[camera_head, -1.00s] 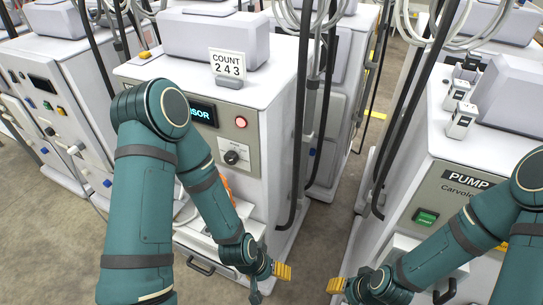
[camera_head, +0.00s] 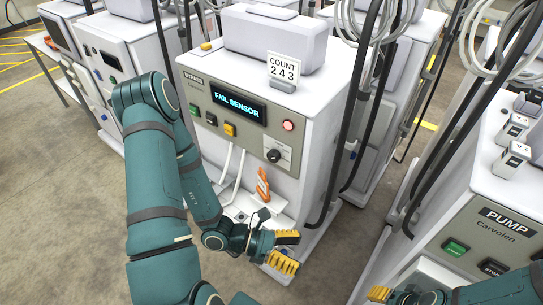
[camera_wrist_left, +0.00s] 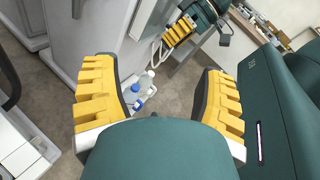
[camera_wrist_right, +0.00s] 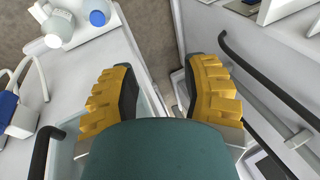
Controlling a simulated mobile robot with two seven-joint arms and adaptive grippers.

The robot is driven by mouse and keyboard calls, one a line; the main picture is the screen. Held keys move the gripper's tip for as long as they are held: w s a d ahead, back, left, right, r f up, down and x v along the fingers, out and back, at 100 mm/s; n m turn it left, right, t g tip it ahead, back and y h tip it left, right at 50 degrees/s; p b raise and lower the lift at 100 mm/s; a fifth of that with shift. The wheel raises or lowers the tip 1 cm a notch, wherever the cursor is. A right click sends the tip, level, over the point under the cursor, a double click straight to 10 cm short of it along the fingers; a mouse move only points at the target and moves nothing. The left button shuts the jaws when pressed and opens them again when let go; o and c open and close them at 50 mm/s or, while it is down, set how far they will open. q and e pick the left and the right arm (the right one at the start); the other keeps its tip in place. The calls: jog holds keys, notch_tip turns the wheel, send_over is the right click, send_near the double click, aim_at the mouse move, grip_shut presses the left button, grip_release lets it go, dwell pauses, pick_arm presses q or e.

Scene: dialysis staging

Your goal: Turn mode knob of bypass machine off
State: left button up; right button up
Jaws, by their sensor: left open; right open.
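The bypass machine (camera_head: 330,100) stands in the middle of the head view, with a lit display (camera_head: 239,103) reading "FAIL SENSOR". Its mode knob (camera_head: 274,156) is a small black dial on a white plate at the right of the front panel, below a red round light (camera_head: 289,125). My left gripper (camera_head: 285,252) is open and empty, below the knob and in front of the machine's lower part. Its yellow fingers stand wide apart in the left wrist view (camera_wrist_left: 160,95). My right gripper (camera_wrist_right: 164,95) is open and empty, low by the pump machine; only part shows in the head view (camera_head: 380,294).
An orange-and-white object (camera_head: 263,184) stands on the machine's lower ledge. A "COUNT 243" card (camera_head: 282,68) stands on top. A black vertical rail (camera_head: 345,130) runs along the right side. A pump machine (camera_head: 490,215) stands at right, with floor between the machines.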

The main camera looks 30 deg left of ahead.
pick_arm(q)
jog(key=w+a+r+n+t+y+p, duration=0.1)
jog(key=w+a+r+n+t+y, duration=0.35)
jog(key=a+n+t, duration=0.4)
jog(key=n+t+y, duration=0.4)
jog(key=n+y, duration=0.1)
jog(key=y, duration=0.4)
send_near(272, 160)
jog(key=shift+g, duration=0.25)
jog(key=w+b, duration=0.2)
jog(key=w, duration=0.1)
jog(key=w+b, duration=0.2)
jog(key=w, duration=0.2)
jog(key=w+b, duration=0.2)
jog(key=w, duration=0.1)
jog(key=shift+w+d+r, duration=0.15)
jog(key=shift+d+r, duration=0.05)
jog(key=shift+r, duration=0.1)
pick_arm(e)
jog(key=f, duration=0.2)
jog(key=a+f, duration=0.1)
jog(key=f, duration=0.2)
jog(key=shift+s+a, duration=0.15)
jog(key=shift+a, duration=0.05)
pick_arm(q)
jog(key=c, duration=1.2)
